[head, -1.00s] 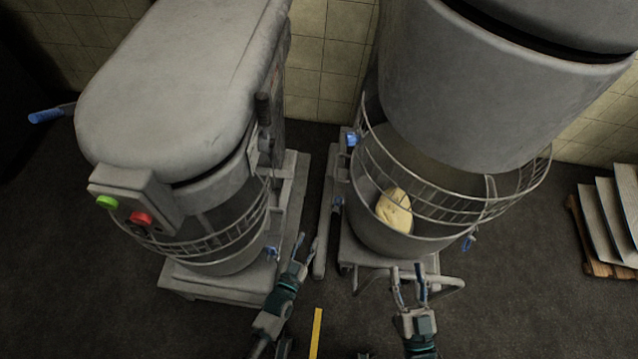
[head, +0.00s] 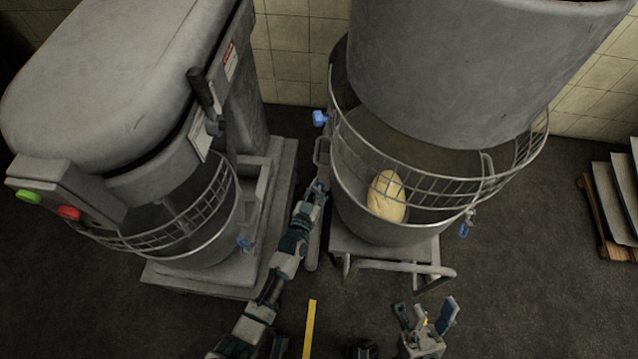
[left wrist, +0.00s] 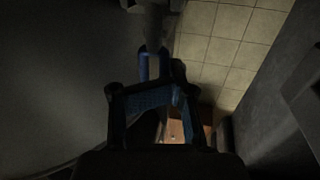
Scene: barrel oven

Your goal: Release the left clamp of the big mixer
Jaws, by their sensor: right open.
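The big mixer's bowl (head: 385,225) is at the right in the head view, behind a wire guard, with pale dough (head: 386,196) inside. A blue clamp handle (head: 320,118) shows at its upper left rim and another blue clamp (head: 465,230) at its right front. My left gripper (head: 317,188) is at the lower left side of this bowl, at a blue part there; the gripper hides much of it. In the left wrist view, a blue piece (left wrist: 144,66) shows at the fingertips; I cannot tell whether the fingers grip it. My right gripper (head: 425,312) is open and empty in front of the bowl.
A smaller mixer (head: 110,90) with green and red buttons stands at the left, close to my left arm. A bent metal tube (head: 405,267) juts from the big mixer's base. Trays (head: 610,205) stand at the far right.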

